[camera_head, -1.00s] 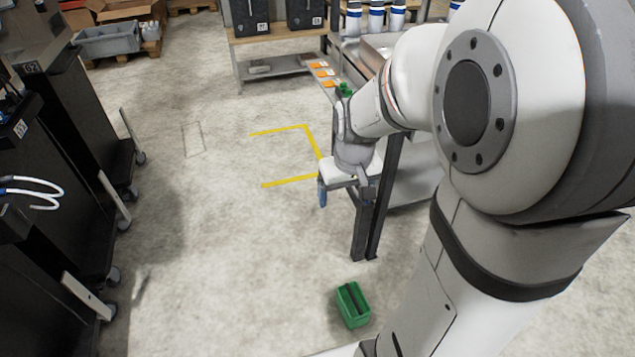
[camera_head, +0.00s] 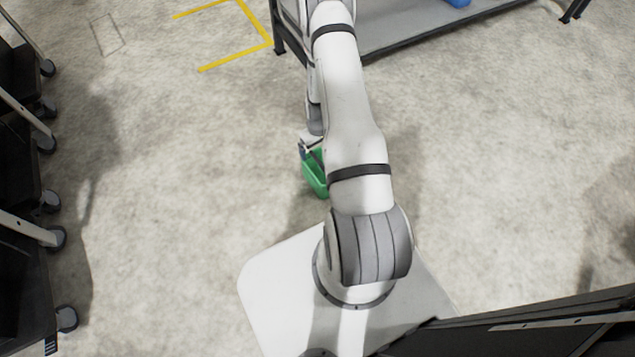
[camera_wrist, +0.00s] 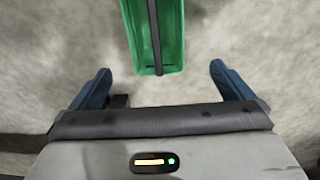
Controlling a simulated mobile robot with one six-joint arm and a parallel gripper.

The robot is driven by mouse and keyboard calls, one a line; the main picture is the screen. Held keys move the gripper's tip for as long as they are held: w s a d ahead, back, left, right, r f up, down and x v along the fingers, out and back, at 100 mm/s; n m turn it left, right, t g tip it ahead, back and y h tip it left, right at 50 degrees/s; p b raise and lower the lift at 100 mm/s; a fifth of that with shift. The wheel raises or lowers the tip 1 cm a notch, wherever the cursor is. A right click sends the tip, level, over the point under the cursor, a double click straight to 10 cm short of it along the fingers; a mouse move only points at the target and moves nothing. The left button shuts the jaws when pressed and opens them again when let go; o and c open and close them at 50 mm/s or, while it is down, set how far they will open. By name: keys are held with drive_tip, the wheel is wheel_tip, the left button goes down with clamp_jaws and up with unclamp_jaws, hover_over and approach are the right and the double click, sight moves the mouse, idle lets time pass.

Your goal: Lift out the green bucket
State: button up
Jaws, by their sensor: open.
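The green bucket (camera_head: 316,177) is on the concrete floor beside my arm, just beyond my white base, and my arm partly hides it in the head view. In the wrist view the green bucket (camera_wrist: 175,35) shows at the top middle, with a dark handle bar running lengthwise over it. My gripper (camera_wrist: 160,72) is open and empty, its two blue fingers spread to either side of the bucket's near end. The far end of the bucket is cut off by the picture edge. In the head view my gripper (camera_head: 309,148) is low by the bucket.
A grey shelf (camera_head: 400,28) on dark legs stands at the top, with a blue item (camera_head: 458,3) on it. Dark wheeled cabinets (camera_head: 22,140) line the left. Yellow floor tape (camera_head: 235,55) lies upper left. A dark edge (camera_head: 530,330) crosses lower right. Open floor lies between.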

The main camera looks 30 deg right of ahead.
drive_tip(key=f, duration=0.3)
drive_tip(key=s+f+b, duration=0.1)
drive_tip(key=f, duration=0.2)
drive_tip(key=s+f+b, duration=0.1)
drive_tip(key=f, duration=0.2)
drive_tip(key=shift+d+f, duration=0.15)
drive_tip(key=shift+d, duration=0.05)
drive_tip(key=f+b, duration=0.1)
drive_tip(key=f, duration=0.2)
drive_tip(key=w+f+b, duration=0.1)
drive_tip(key=f, duration=0.1)
drive_tip(key=shift+d+f+b, duration=0.15)
drive_tip(key=shift+f+b, duration=0.1)
drive_tip(key=shift+b, duration=0.05)
drive_tip(key=shift+c, duration=0.2)
drive_tip(key=c, duration=0.9)
